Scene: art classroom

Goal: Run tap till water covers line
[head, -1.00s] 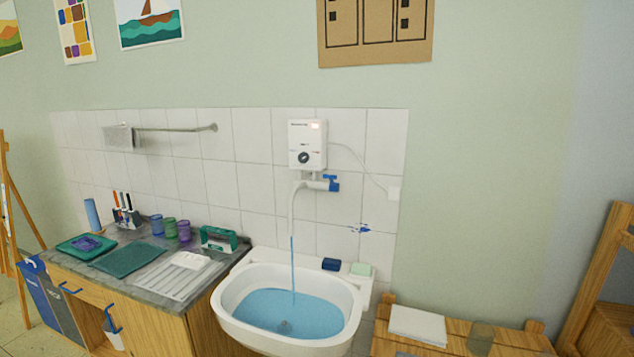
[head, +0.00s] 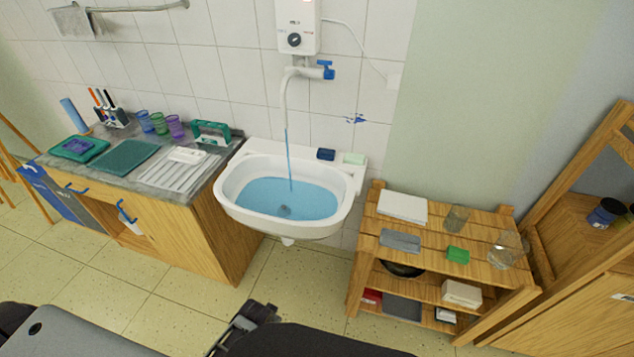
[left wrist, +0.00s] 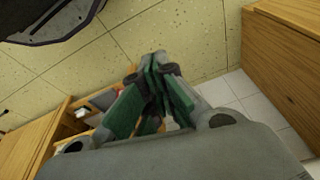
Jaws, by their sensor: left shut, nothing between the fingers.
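The white sink (head: 232,211) hangs on the tiled wall. Blue water (head: 300,203) lies in its basin, and a thin blue stream (head: 288,158) falls into it from the curved white spout. The tap's blue handle (head: 326,70) is at the right end of the fitting under the white heater (head: 299,22). I cannot make out a line in the basin. My left gripper (left wrist: 155,95) shows in the left wrist view with its green-padded fingers together and empty, low above the floor. It is away from the tap. My right gripper is not seen.
A wooden counter with a grey top (head: 222,170) stands left of the sink, holding cups, trays and a drying rack. A slatted wooden shelf (head: 480,236) stands to the right with jars and a green sponge (head: 457,255).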

